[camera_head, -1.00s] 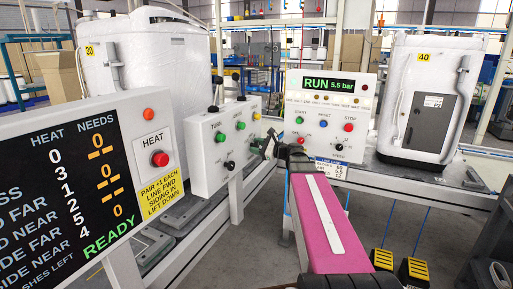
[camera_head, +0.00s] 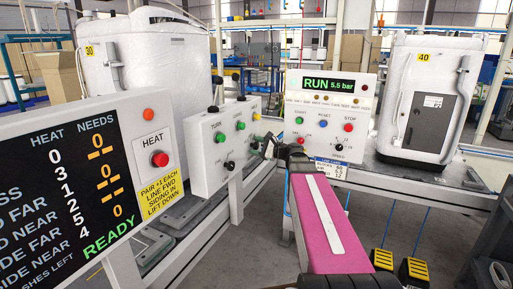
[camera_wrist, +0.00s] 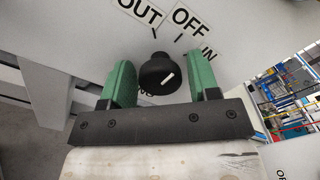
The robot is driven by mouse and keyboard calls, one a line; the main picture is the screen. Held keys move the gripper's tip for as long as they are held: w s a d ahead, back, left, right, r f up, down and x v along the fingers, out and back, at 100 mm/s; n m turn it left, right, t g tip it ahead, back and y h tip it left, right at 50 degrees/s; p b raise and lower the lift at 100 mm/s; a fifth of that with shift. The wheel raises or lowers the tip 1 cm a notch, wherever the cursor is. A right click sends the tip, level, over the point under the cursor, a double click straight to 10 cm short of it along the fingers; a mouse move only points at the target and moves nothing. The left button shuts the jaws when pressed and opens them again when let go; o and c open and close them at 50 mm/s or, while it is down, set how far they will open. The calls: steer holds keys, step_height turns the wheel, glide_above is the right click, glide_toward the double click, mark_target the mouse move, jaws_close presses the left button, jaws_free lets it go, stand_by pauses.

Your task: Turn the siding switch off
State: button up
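A black round knob (camera_wrist: 160,75) with a short white mark stands on a pale panel in the wrist view. I take it as the siding switch, but its name label is mostly hidden. Labels OUT, OFF (camera_wrist: 187,17) and IN sit around it; a tick line runs below OFF. My gripper (camera_wrist: 159,62) has its two green fingers on either side of the knob, with a visible gap on each side. In the head view my gripper (camera_head: 268,146) is at the right end of the white switch box (camera_head: 207,172), where it partly hides the panel face.
A RUN panel (camera_head: 327,114) with coloured buttons stands just behind my gripper. A HEAT board (camera_head: 160,158) with a red button is at the left. Two white machines stand behind, one left (camera_head: 140,62) and one right (camera_head: 420,60). Yellow pedals (camera_head: 413,270) are on the floor.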

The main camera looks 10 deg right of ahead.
steer(key=shift+o, duration=0.2)
steer(key=shift+d, duration=0.1)
steer(key=v, duration=1)
steer(key=shift+s+d, duration=0.25)
steer(key=shift+f, duration=0.1)
steer(key=s+a+f+n+g+h, duration=0.2)
steer(key=s+f+n+h, duration=0.3)
steer(key=f, duration=0.5)
steer(key=s+a+f+n+g+h, duration=0.3)
steer(key=s+f+n+g+h, duration=0.1)
steer(key=f, duration=0.6)
steer(key=s+a+f+n+g+h, duration=0.3)
steer(key=s+f+n+g+h, duration=0.1)
steer(key=f, duration=0.6)
steer(key=s+n+h, duration=0.1)
steer(key=s+n, duration=0.1)
steer(key=n, duration=0.1)
steer(key=shift+s+f+g+h, duration=0.25)
steer(key=shift+f+g+h, duration=0.05)
steer(key=shift+f, duration=0.1)
steer(key=shift+a, duration=0.1)
